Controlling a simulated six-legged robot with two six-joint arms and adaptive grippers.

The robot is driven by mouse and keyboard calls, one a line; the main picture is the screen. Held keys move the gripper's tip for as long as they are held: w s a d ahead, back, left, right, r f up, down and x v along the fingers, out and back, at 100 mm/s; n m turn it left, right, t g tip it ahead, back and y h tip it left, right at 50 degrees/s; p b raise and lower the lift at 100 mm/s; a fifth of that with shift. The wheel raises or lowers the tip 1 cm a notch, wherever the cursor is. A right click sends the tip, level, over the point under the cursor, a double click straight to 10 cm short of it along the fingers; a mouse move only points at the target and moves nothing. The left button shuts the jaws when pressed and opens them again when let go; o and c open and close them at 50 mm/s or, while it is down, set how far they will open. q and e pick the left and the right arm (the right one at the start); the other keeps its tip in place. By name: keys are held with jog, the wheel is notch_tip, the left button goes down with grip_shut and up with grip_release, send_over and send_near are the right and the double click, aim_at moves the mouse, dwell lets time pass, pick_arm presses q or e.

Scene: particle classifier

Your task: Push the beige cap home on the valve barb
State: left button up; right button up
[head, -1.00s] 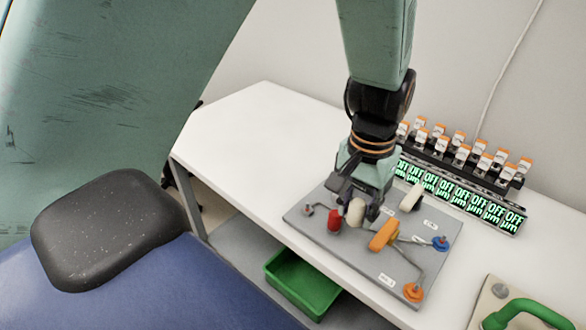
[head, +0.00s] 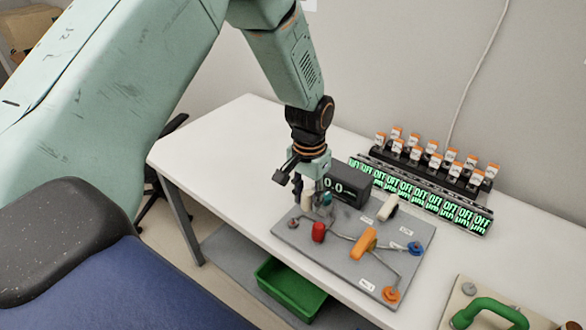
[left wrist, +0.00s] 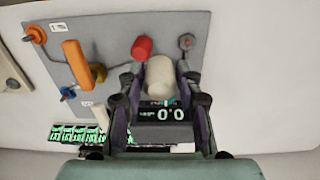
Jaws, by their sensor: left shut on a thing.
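The beige cap (head: 308,201) is held in my left gripper (head: 304,191), at the back left part of the grey valve plate. In the left wrist view the beige cap (left wrist: 161,80) sits between the two dark fingers of the left gripper (left wrist: 162,92). The valve with the orange handle (head: 364,243) lies to the cap's right. A red cap (head: 318,232) is on the tubing nearer the front. I cannot tell which fitting is the barb, or whether the beige cap touches one. My right gripper is not in view.
The grey plate (head: 345,268) also bears a whitish cap (head: 388,207), a blue knob (head: 415,248) and an orange knob (head: 390,295). A black display box (head: 346,184) stands close behind the left gripper. A green bin (head: 290,289) is below the table's front edge. The table's left end is clear.

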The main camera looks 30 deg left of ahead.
pick_arm(q)
jog(key=a, duration=0.1)
jog(key=a+f+p, duration=0.1)
jog(key=a, duration=0.1)
jog(key=a+f, duration=0.1)
jog(key=shift+w+a+p, duration=0.25)
jog(key=shift+a+p, duration=0.05)
jog(key=shift+f, duration=0.35)
jog(key=f+b, duration=0.1)
jog(key=f, duration=0.1)
jog(key=shift+w+a+f+b, duration=0.1)
jog(key=shift+w+f+b, duration=0.2)
jog(key=shift+b, duration=0.1)
jog(key=shift+s+f+b, duration=0.15)
jog(key=shift+f+b, duration=0.15)
jog(key=shift+f, duration=0.05)
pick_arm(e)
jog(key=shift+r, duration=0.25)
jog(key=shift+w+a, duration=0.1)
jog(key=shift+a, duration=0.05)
pick_arm(q)
jog(key=shift+s+r, duration=0.1)
jog(key=shift+s, duration=0.05)
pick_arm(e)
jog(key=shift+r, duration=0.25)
